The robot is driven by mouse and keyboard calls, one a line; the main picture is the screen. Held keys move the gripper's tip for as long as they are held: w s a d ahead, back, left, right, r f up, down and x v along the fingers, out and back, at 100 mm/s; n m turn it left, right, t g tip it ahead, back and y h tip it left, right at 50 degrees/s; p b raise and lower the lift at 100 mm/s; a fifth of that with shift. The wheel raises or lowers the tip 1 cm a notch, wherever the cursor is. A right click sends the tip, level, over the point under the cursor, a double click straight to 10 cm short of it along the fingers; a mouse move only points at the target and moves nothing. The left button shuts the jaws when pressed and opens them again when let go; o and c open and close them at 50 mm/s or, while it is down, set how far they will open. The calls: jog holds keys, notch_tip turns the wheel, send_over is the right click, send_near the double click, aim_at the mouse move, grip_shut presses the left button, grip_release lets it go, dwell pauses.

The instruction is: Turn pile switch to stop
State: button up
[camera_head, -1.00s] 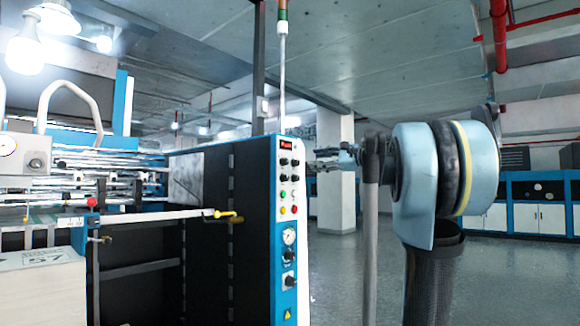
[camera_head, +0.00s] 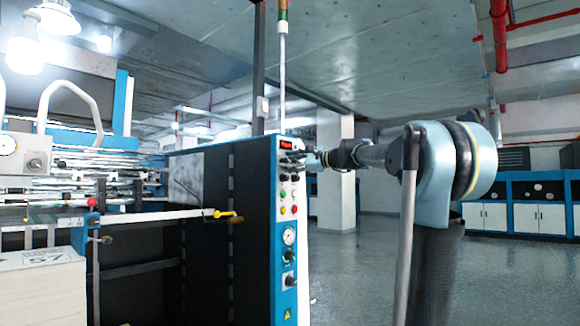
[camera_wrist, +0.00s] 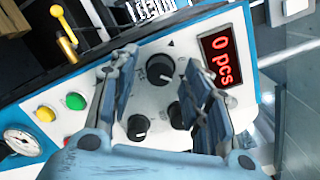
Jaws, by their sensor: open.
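The blue-and-white control panel (camera_head: 288,215) is on the end of the machine. In the wrist view it bears several black rotary knobs: an upper one (camera_wrist: 160,68), a lower left one (camera_wrist: 138,128) and a lower right one (camera_wrist: 179,115). No readable label tells which is the pile switch. My gripper (camera_wrist: 164,64) is open and faces the panel, one finger on each side of the upper knob in the picture. Contact cannot be told. The right finger hides part of the panel. In the head view my gripper (camera_head: 298,156) covers some upper knobs.
A red display (camera_wrist: 221,60) reads "0 pcs". Green (camera_wrist: 75,101), yellow (camera_wrist: 45,114) and red buttons sit beside the knobs, with a pressure gauge (camera_wrist: 20,141) beyond. A yellow-handled lever (camera_head: 236,219) sticks out at the machine's side. The floor (camera_head: 350,280) right of the panel is clear.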

jog(key=shift+w+a, duration=0.1)
jog(key=shift+a, duration=0.1)
grip_shut()
jog(key=shift+n, duration=0.4)
jog(key=shift+f+n+h, duration=0.1)
jog(key=shift+n+h, duration=0.3)
jog(key=shift+n, duration=3.5)
